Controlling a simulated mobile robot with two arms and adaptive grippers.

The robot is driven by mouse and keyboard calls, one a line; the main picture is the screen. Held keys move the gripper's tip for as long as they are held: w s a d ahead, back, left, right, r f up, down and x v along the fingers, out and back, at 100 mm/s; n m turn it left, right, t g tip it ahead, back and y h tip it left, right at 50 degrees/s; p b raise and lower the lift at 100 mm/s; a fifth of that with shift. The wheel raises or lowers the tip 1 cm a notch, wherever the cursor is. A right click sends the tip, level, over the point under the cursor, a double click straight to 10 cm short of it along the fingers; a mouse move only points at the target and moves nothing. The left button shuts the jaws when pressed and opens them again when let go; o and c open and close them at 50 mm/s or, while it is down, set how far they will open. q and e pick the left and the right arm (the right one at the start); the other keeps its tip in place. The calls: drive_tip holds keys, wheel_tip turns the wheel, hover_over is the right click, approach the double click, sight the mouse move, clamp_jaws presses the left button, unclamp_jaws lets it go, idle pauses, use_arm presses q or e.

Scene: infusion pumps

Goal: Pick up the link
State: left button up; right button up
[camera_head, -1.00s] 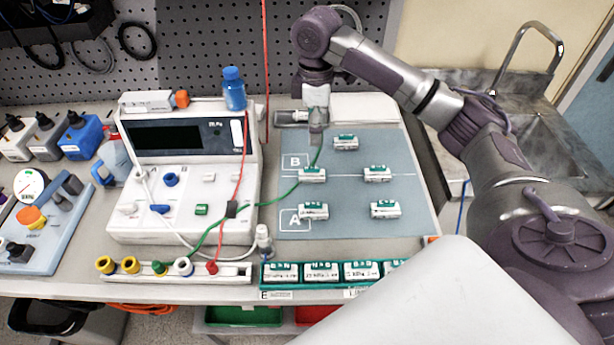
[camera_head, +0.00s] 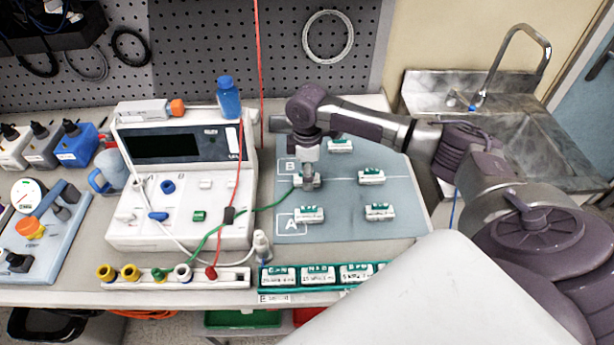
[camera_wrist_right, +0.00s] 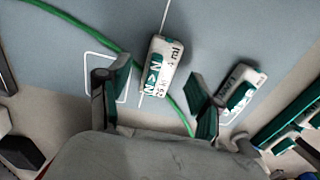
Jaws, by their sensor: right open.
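No label names the link, so I cannot tell which thing it is. My right gripper (camera_head: 308,174) points down over a white-and-green block (camera_head: 304,183) by the box marked B on the grey-blue mat (camera_head: 345,230). In the right wrist view, the gripper (camera_wrist_right: 157,90) is open, and the block (camera_wrist_right: 160,62) lies a little beyond and between its fingers, apparently not gripped. A green lead (camera_head: 238,214) runs from the front socket strip to this block's area; it also passes by the block in the wrist view (camera_wrist_right: 85,30). My left gripper is not in view.
Similar blocks stand on the mat at the back (camera_head: 340,147), right (camera_head: 371,177), front right (camera_head: 380,212) and in box A (camera_head: 309,215). The white pump unit (camera_head: 180,190) stands left. A green rack (camera_head: 262,280) of blocks lines the front edge.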

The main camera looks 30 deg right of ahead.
drive_tip(key=shift+f, duration=0.3)
clamp_jaws()
drive_tip(key=shift+r, duration=0.1)
